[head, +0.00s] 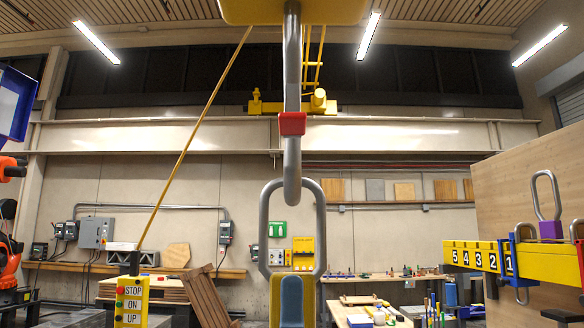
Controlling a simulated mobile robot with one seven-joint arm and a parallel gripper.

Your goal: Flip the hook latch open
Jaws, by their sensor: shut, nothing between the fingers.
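A grey hook (292,170) hangs from a yellow block (292,10) at the top middle of the head view, seen nearly edge-on. A red piece (292,123), which looks like the hook latch, sits across the hook about halfway up; whether it is open or closed I cannot tell from this angle. Below, a grey oval ring (320,230) stands upright on a yellow and blue-grey base (291,300). The hook's rounded bottom overlaps the ring's top in the picture; I cannot tell whether they are linked. My gripper is not visible.
A yellow beam (455,255) with numbered plates stands at the right, with another ring (546,195) on a purple block. A yellow STOP/ON/UP control box (132,300) is at lower left beside a slanting yellow pole (190,130). Part of an orange machine (10,260) shows at the left edge.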

